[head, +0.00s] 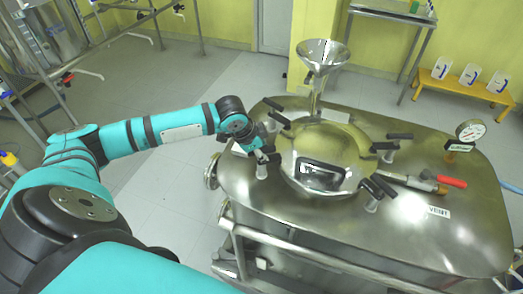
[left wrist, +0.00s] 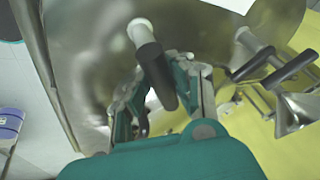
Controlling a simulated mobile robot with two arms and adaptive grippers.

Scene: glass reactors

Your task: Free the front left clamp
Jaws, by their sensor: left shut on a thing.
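The front left clamp (head: 262,171) stands on the steel reactor top at the near left edge of the domed lid (head: 318,150). It has a pale metal post and a dark handle. My left gripper (head: 264,155) is at this clamp, shut on its handle. In the left wrist view the black clamp handle (left wrist: 158,76) lies between the fingers of my left gripper (left wrist: 166,98), and its pale post shows above. The gripper hides part of the clamp in the head view. My right gripper is in neither view.
Other black-handled clamps (head: 384,146) stand around the lid. A steel funnel (head: 322,58) rises behind it. A red-handled valve (head: 452,182) and a gauge (head: 470,130) are at the right. A rail (head: 290,240) runs along the reactor's front.

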